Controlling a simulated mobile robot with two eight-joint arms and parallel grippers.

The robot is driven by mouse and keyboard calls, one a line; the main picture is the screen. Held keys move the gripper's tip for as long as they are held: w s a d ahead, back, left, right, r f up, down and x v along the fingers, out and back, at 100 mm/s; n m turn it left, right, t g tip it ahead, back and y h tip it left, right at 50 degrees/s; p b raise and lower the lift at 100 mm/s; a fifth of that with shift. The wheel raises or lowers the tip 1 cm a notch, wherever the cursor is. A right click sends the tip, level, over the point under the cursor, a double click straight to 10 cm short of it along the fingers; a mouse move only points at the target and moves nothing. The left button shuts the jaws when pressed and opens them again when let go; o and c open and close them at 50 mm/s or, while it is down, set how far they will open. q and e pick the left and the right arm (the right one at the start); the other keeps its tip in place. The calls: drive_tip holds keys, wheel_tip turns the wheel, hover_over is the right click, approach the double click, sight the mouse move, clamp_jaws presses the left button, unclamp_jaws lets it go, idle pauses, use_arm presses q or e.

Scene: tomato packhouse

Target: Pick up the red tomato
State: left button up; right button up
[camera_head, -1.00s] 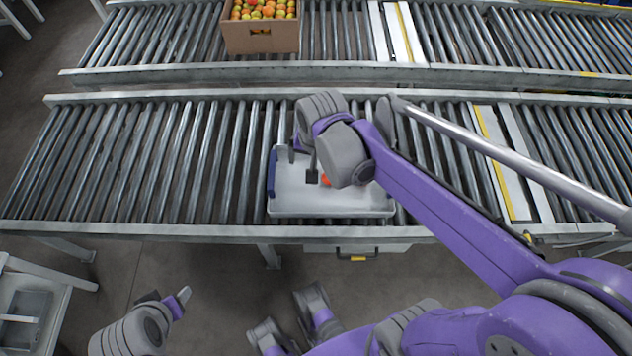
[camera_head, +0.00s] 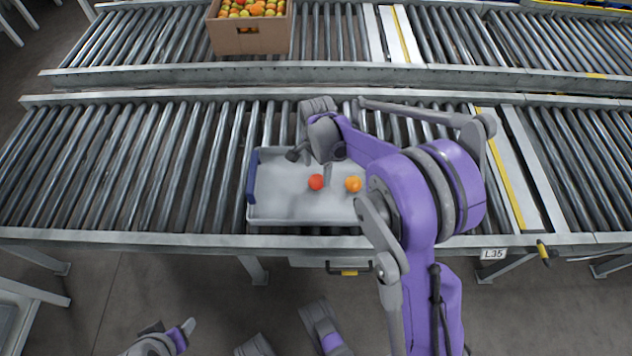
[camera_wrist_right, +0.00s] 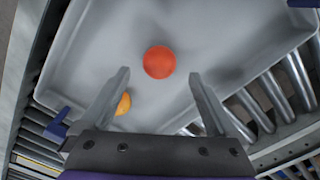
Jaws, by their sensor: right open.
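The red tomato (camera_head: 316,182) lies in a shallow grey tray (camera_head: 272,205) on the near roller conveyor. In the right wrist view the red tomato (camera_wrist_right: 159,62) is ahead of the fingertips, roughly centred between them. My right gripper (camera_head: 312,160) is over the tray, beside the red tomato in the head view. In the wrist view its fingers (camera_wrist_right: 158,80) are apart with nothing between their tips. My left gripper (camera_head: 184,330) is low at the bottom left, away from the conveyor; its jaw state is unclear.
An orange tomato (camera_head: 353,183) lies right of the red one; it shows partly behind a finger in the wrist view (camera_wrist_right: 123,104). The tray has a blue end (camera_head: 252,177). A cardboard box (camera_head: 250,40) of tomatoes stands on the far conveyor. Rollers left of the tray are clear.

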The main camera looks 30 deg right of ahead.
sight(317, 177)
wheel_tip(317, 177, down, 5)
drive_tip(key=shift+f+b, duration=0.1)
drive_tip(key=shift+b, duration=0.7)
drive_tip(key=shift+s, duration=0.1)
drive_tip(key=c, duration=0.9)
